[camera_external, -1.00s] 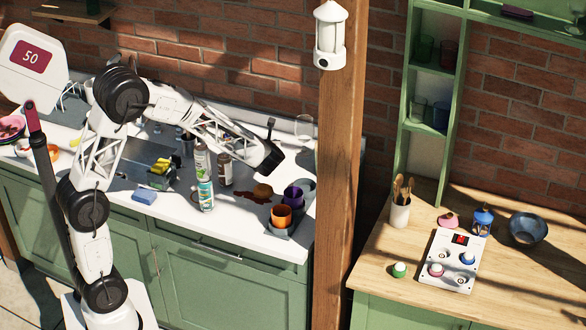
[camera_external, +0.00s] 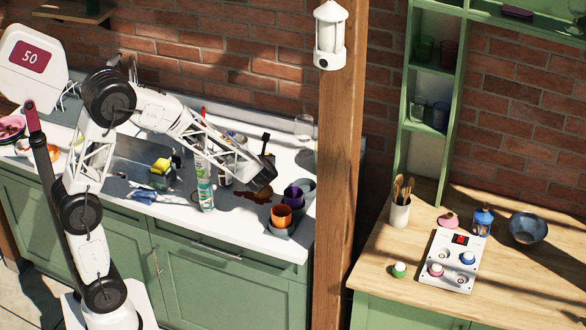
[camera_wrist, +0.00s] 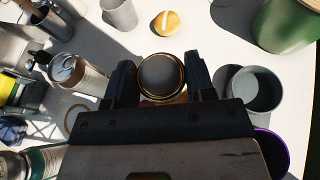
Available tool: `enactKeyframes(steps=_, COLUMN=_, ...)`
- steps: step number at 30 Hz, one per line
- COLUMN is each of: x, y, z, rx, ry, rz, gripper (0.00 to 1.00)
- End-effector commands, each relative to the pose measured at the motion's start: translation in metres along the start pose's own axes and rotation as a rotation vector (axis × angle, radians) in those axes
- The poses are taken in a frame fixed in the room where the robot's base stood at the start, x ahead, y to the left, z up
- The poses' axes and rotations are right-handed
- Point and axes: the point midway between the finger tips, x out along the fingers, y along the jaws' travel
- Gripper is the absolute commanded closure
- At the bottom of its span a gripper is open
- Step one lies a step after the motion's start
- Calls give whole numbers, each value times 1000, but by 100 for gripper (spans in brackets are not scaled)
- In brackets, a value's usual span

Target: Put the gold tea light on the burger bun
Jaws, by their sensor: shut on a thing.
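My gripper (camera_wrist: 161,80) points down at the counter. In the wrist view its two dark fingers are closed on both sides of a round tin with a grey top and a gold rim, the gold tea light (camera_wrist: 161,72). A brown-orange patch shows below the tea light between the fingers; I cannot tell whether it is the burger bun. In the external view my gripper (camera_external: 264,178) is low over the counter beside a dark brown stain, and it hides the tea light. No burger bun shows clearly there.
A purple cup (camera_external: 293,195) and an orange cup (camera_external: 281,215) stand close on the right. A grey cup (camera_wrist: 257,90) is right of the fingers. A yellow-orange round thing (camera_wrist: 167,24) lies beyond them. A spray can (camera_external: 206,190) stands left. A wooden post (camera_external: 340,200) is right.

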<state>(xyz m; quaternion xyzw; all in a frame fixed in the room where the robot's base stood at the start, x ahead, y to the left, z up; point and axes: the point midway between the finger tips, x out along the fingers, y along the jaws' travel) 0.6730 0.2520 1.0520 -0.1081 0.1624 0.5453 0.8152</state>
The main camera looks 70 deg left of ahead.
Motion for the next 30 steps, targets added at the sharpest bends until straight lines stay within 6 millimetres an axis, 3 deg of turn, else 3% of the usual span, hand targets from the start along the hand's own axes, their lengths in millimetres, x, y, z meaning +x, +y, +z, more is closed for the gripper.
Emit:
enactKeyframes(steps=12, x=19, y=0, z=-46, rx=1, ry=0, rz=0, gripper=74)
enactKeyframes(steps=25, x=21, y=0, z=-51, rx=1, ry=0, rz=0, gripper=74)
enactKeyframes(steps=30, x=26, y=0, z=-64, rx=2, ry=2, rz=1, gripper=74)
